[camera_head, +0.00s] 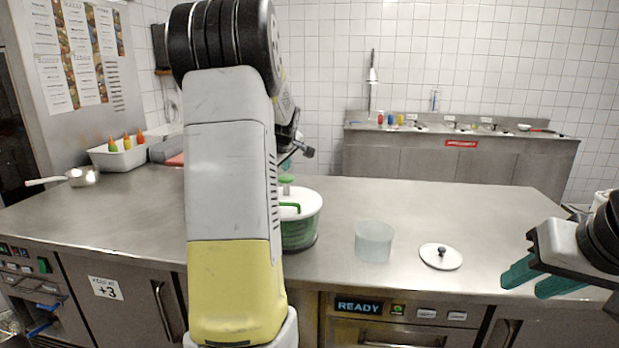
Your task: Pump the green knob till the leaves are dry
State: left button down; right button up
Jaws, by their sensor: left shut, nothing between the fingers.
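A salad spinner (305,226) stands on the steel counter, with a white lid and a green body. Its green knob (286,181) rises from the lid. My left arm hides the spinner's left side. My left gripper (287,165) is mostly hidden behind that arm. A bit of its teal fingers shows just above the knob, and the fingers are shut and empty; I cannot tell whether they touch the knob. My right gripper (521,287) is open and empty at the right, over the counter's front edge. The leaves cannot be made out.
A clear container (374,242) and a white lid with a black knob (440,257) are on the counter right of the spinner. A saucepan (82,176) and a white tub of bottles (118,157) are at the left.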

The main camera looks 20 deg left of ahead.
aim_at(286, 178)
dwell(0.8)
pick_arm(q)
jog(key=shift+f, duration=0.45)
jog(key=shift+f, duration=1.8)
dwell(1.4)
jog(key=shift+r, duration=2.25)
jog(key=shift+r, duration=2.5)
